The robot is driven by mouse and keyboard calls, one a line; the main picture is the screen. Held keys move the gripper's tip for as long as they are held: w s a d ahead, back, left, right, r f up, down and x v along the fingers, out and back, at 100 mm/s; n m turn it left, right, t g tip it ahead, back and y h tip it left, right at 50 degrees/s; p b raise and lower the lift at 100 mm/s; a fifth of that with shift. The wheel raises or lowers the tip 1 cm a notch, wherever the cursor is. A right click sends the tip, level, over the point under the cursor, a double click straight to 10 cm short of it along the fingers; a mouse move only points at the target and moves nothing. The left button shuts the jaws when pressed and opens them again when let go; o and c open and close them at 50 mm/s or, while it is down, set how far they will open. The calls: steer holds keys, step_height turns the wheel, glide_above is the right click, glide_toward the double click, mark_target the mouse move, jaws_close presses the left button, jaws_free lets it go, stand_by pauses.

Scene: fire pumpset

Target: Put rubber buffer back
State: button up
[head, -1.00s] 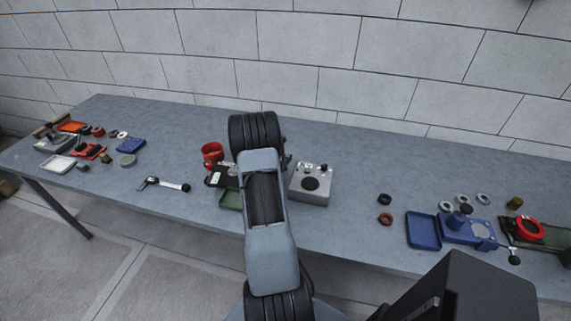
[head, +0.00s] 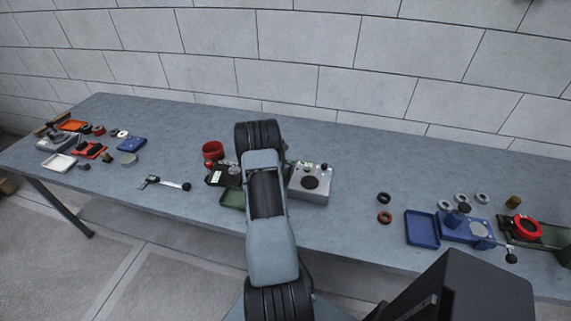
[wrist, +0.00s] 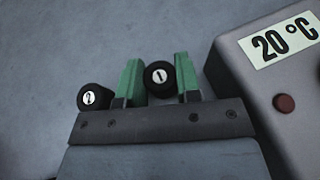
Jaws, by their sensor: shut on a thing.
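My gripper (wrist: 159,75) shows in the wrist view with its two green fingers shut on a black rubber buffer (wrist: 159,79) whose pale end disc seems to read 1. A second black rubber buffer (wrist: 94,97), marked 2, is just left of the left finger, outside the grip. I cannot tell whether the held buffer touches the bench. In the head view my arm hides the fingers and both buffers.
A grey box (head: 309,187) with a 20 °C label stands close right of my gripper; it also shows in the wrist view (wrist: 243,62). A red cup (head: 213,150), dark device (head: 223,175) and green tray (head: 231,199) lie left. A blue tray (head: 421,229) is farther right.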

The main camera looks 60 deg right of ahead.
steer(key=o, duration=1)
steer(key=shift+r, duration=0.1)
steer(key=b+v, duration=0.1)
steer(key=v, duration=1.1)
steer(key=shift+a, duration=0.1)
steer(key=a+r+m+g+y, duration=0.1)
steer(key=a+r+m+y, duration=0.2)
steer(key=a+r+m, duration=0.9)
steer(key=s+a+r+m+t+y, duration=0.1)
steer(key=a+r+m+y, duration=0.1)
steer(key=a, duration=0.7)
steer(key=s+a+r+m+t+y, duration=0.2)
steer(key=a+y, duration=0.3)
steer(key=a, duration=0.4)
steer(key=s+a+r+m+t+y, duration=0.2)
steer(key=a+y, duration=0.1)
steer(key=a, duration=0.6)
steer(key=shift+s+r, duration=0.2)
steer(key=shift+s, duration=0.05)
